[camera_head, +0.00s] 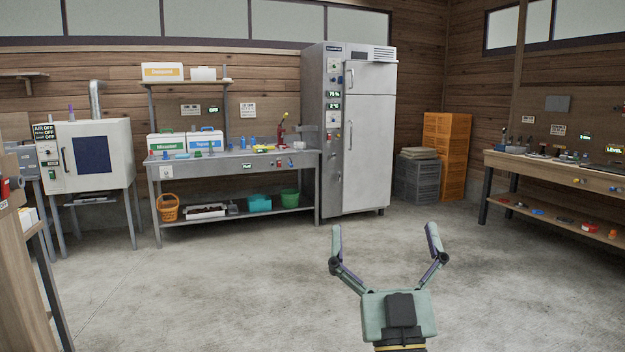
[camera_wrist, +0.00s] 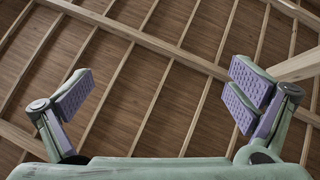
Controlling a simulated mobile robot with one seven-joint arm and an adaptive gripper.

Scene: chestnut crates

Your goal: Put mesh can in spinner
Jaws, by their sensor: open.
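My gripper (camera_head: 385,240) is open and empty, held up over bare floor at the lower right of centre in the head view. The wrist view shows its two purple-padded fingers (camera_wrist: 163,93) wide apart, with only wooden boards and beams behind them. I cannot make out a mesh can or a spinner for certain in either view. Small items on the benches are too far off to tell apart.
A grey workbench (camera_head: 240,162) with bins and small items stands at the back left, beside a tall steel cabinet (camera_head: 370,135). A white cabinet (camera_head: 110,155) is at left, orange crates (camera_head: 446,150) at back right, a wooden bench (camera_head: 560,172) at right. The floor between is clear.

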